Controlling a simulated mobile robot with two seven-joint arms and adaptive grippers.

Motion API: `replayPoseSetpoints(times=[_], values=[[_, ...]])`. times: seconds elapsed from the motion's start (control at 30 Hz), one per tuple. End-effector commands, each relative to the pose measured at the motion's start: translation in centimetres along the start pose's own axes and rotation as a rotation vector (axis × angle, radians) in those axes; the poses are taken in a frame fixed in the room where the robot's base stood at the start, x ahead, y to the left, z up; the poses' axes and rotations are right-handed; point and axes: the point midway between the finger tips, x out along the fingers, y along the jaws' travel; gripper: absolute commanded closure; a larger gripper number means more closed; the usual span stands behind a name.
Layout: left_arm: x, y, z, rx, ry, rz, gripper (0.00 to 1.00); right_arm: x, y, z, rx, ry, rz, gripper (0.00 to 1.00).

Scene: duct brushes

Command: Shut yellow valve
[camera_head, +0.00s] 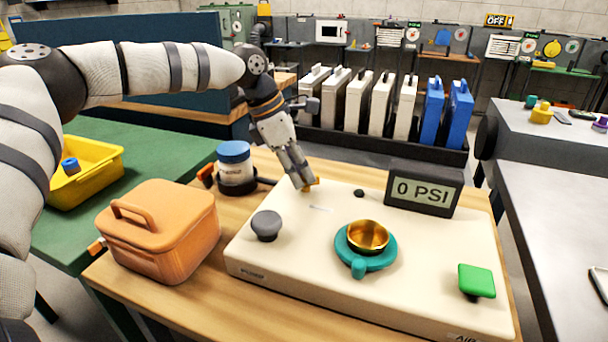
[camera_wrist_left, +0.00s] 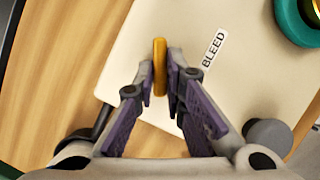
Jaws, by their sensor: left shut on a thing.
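The yellow valve (camera_wrist_left: 160,68) is a small upright handle at the back left corner of the cream panel (camera_head: 300,254), beside a label reading BLEED (camera_wrist_left: 213,49). In the head view only a bit of the valve (camera_head: 313,183) shows at the fingertips. In the left wrist view the gripper (camera_wrist_left: 162,75) is shut on the valve, one finger on each side. My right gripper is not in view.
The panel also bears a grey knob (camera_head: 266,225), a teal ring with a brass cup (camera_head: 368,237), a green button (camera_head: 476,281) and a display reading 0 PSI (camera_head: 424,188). An orange box (camera_head: 160,232) and a blue-lidded jar (camera_head: 235,169) stand left of the panel.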

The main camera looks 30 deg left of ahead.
Motion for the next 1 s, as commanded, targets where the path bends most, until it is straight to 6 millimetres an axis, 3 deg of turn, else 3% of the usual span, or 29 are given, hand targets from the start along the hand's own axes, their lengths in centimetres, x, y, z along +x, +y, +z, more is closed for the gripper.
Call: replayPoseSetpoints(times=[0.03, 0.5, 1.0], values=[[0.7, 0.1, -0.3, 0.032, 0.006, -0.021, 1.0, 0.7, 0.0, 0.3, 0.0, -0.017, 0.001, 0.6], [0.5, 0.4, -0.1, 0.351, 0.006, -0.15, 1.0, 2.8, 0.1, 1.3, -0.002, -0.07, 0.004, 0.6], [0.3, 0.5, 0.0, 0.457, 0.006, -0.193, 1.0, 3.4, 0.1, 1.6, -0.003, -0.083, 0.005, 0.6]])
